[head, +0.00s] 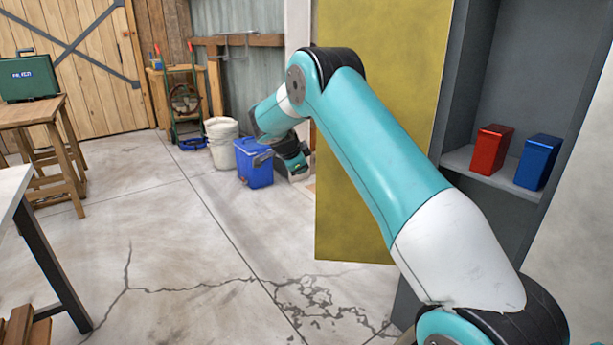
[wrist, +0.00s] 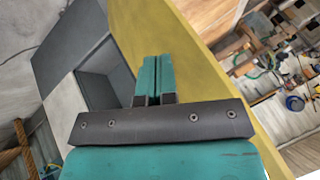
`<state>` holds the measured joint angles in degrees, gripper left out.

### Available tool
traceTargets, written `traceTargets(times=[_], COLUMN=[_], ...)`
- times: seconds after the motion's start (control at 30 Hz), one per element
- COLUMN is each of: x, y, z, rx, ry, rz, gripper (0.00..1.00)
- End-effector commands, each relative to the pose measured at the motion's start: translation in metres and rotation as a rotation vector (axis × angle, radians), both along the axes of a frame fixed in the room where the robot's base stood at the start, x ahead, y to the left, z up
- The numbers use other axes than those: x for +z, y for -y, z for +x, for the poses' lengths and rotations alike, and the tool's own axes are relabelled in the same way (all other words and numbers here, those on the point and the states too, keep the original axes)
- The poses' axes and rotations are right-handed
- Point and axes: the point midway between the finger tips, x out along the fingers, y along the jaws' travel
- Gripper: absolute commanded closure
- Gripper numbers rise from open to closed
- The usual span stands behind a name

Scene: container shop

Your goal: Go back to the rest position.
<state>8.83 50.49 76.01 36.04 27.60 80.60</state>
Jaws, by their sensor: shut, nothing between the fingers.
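My gripper (wrist: 152,78) shows in the wrist view with its two teal fingers together and nothing between them. The fingertips are too small there to make out. The yellow door (head: 380,110) stands open on the grey cabinet. It also shows in the wrist view (wrist: 215,60), beyond the fingers; I cannot tell how far apart they are.
A red container (head: 490,150) and a blue container (head: 537,162) stand on the cabinet shelf (head: 490,180). A blue bin (head: 253,165) and a white bucket (head: 221,142) stand on the floor behind my arm's end. A table (head: 15,190) is at left. The middle floor is clear.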

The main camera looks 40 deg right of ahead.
Motion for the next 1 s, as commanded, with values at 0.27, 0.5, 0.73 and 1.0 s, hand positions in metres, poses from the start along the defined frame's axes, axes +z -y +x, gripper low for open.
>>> traceTargets(times=[0.27,0.5,0.73,1.0], x=[0.008,0.032,0.085,0.113], y=[-0.008,-0.055,-0.2,-0.321], z=[0.0,-0.008,-0.087,-0.247], rx=[0.002,0.227,0.993,1.87], ry=[-0.001,-0.078,-0.293,-0.42], rz=[0.0,0.041,0.121,0.115], gripper=[1.0,1.0,1.0,1.0])
